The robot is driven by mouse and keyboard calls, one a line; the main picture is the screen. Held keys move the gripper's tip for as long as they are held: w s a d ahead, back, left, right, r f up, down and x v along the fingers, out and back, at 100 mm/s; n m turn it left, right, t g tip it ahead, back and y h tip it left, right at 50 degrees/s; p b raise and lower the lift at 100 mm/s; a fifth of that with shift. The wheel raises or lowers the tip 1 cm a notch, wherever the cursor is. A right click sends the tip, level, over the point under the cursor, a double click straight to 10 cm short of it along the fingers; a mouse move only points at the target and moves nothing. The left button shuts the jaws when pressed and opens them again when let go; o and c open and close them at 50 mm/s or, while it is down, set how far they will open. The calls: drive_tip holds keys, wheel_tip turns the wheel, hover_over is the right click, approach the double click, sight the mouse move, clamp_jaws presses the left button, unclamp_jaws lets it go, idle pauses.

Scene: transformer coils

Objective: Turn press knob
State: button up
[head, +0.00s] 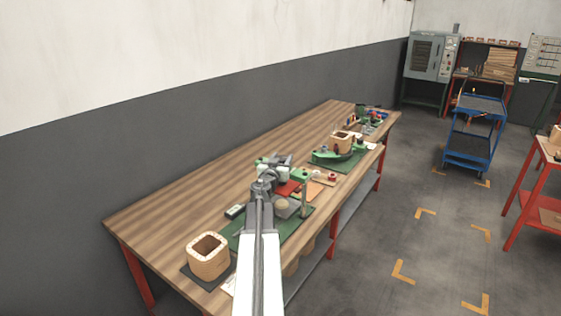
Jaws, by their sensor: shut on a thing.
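My gripper (264,186) is at the end of my white arm, over the green mat on the long wooden bench. It is at the near side of a small grey and green press (280,161). Its jaws are shut at the press, where the press knob sits. The knob is very small here and mostly hidden by the jaws, so its turn angle cannot be told.
The green mat (248,240) holds several small parts. A square wooden coil (208,257) stands on the bench's near end, and another coil (342,142) stands farther back. The bench's left side is clear. A blue cart (472,135) stands on the floor beyond.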

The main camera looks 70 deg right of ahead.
drive_tip(key=n+t+y, duration=0.1)
drive_tip(key=n+t, duration=0.1)
drive_tip(key=t, duration=0.1)
drive_tip(key=n+t+y, duration=0.1)
drive_tip(key=n+t, duration=0.2)
drive_tip(key=t, duration=0.1)
drive_tip(key=shift+d+t, duration=0.1)
drive_tip(key=shift+t, duration=0.2)
drive_tip(key=n+t+y, duration=0.5)
drive_tip(key=t+y, duration=0.1)
drive_tip(key=shift+d, duration=0.15)
drive_tip(key=n+t+y, duration=0.1)
drive_tip(key=n+y, duration=0.2)
drive_tip(key=y, duration=0.1)
drive_tip(key=n+t+y, duration=0.2)
drive_tip(key=n+y, duration=0.1)
drive_tip(key=y, duration=0.1)
drive_tip(key=shift+w, duration=0.1)
drive_tip(key=n+y, duration=0.3)
drive_tip(key=y, duration=0.1)
drive_tip(key=shift+f+y, duration=0.1)
drive_tip(key=shift+y, duration=0.3)
drive_tip(key=shift+w+a+n+g+y, duration=0.15)
drive_tip(key=shift+n+y, duration=0.3)
drive_tip(key=shift+y, duration=0.25)
drive_tip(key=shift+s+a+n+g+y, duration=0.15)
drive_tip(key=shift+n+y, duration=0.3)
drive_tip(key=shift+y, duration=0.25)
drive_tip(key=shift+w+y, duration=0.1)
drive_tip(key=shift+y, duration=0.2)
